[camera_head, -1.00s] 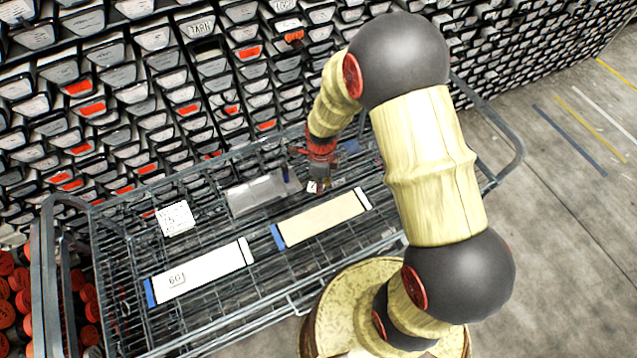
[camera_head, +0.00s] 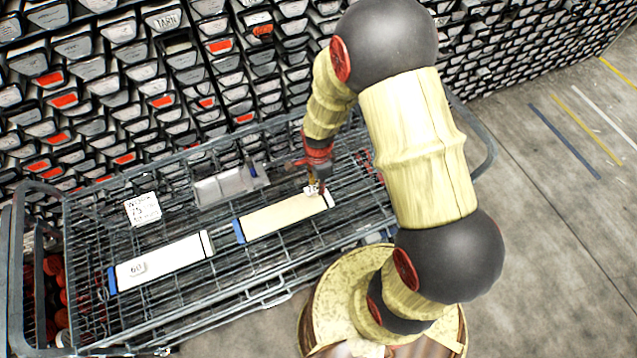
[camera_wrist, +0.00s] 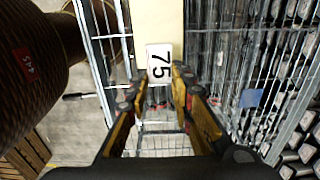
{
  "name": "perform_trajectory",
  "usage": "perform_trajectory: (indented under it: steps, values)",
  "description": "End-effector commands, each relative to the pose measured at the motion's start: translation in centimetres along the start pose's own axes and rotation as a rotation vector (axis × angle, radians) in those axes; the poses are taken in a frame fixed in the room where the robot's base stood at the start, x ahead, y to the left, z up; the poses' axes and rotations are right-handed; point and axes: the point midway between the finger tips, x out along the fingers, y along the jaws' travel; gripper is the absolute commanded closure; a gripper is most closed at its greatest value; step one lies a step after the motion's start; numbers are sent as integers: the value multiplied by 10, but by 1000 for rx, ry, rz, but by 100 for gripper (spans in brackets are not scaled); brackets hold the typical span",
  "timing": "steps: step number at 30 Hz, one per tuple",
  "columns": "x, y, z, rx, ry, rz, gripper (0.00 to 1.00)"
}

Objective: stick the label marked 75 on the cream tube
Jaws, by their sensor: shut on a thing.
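The cream tube (camera_head: 275,219) lies on the wire cart, with a blue end at its left and a dark band near its right end. It also shows at the top of the wrist view (camera_wrist: 158,18). My gripper (camera_head: 314,190) is over the tube's right part. In the wrist view my gripper (camera_wrist: 160,84) is shut on the white label marked 75 (camera_wrist: 159,63), which lies in front of the tube. I cannot tell whether the label touches the tube. A white tube (camera_head: 163,261) with a label that looks like 60 lies to the left.
The wire cart (camera_head: 262,268) has raised rails at both ends. A written card (camera_head: 142,209) and a clear tray (camera_head: 226,186) lie behind the tubes. A wall of core liners (camera_head: 110,100) stands close behind. Floor is open at right.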

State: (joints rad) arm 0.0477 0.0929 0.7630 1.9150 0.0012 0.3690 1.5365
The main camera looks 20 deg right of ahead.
Motion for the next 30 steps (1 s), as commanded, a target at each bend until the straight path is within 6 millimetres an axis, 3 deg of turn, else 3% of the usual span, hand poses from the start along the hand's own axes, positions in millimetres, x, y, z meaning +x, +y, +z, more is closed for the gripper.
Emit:
perform_trajectory:
  steps: [8, 21, 30]
  values:
    - [10, 0, 0, -12, 0, 1, 100]
    - [45, 0, 0, -11, 0, 1, 100]
    - [51, 0, 0, -10, 0, 0, 100]
